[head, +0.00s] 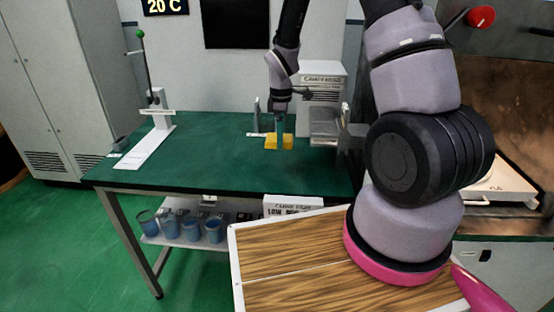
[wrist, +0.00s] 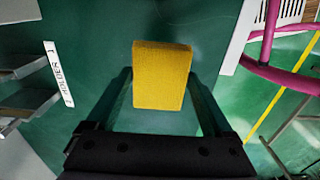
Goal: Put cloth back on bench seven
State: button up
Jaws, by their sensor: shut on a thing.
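A yellow cloth (head: 278,142), a small block-like shape, is at the green bench top (head: 215,150), toward its back right. My gripper (head: 279,134) points down and is shut on the cloth. In the wrist view the yellow cloth (wrist: 162,75) sits between the two fingers, with green surface around it. The cloth is on or just above the bench top; I cannot tell which. No number seven is readable on the bench.
A white stand with a green-knobbed lever (head: 157,110) is at the bench's left. A grey-white cabinet unit (head: 322,85) stands behind right of the cloth. Blue cups (head: 190,230) are on the lower shelf. The bench's middle and front are clear. A label reading "HOLDER" (wrist: 58,75) lies left of the cloth.

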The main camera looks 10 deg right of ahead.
aim_at(280, 167)
notch_tip(280, 167, down, 9)
jog(key=shift+f, duration=0.15)
jog(key=shift+f, duration=0.1)
dwell(0.3)
jog(key=o, duration=1.2)
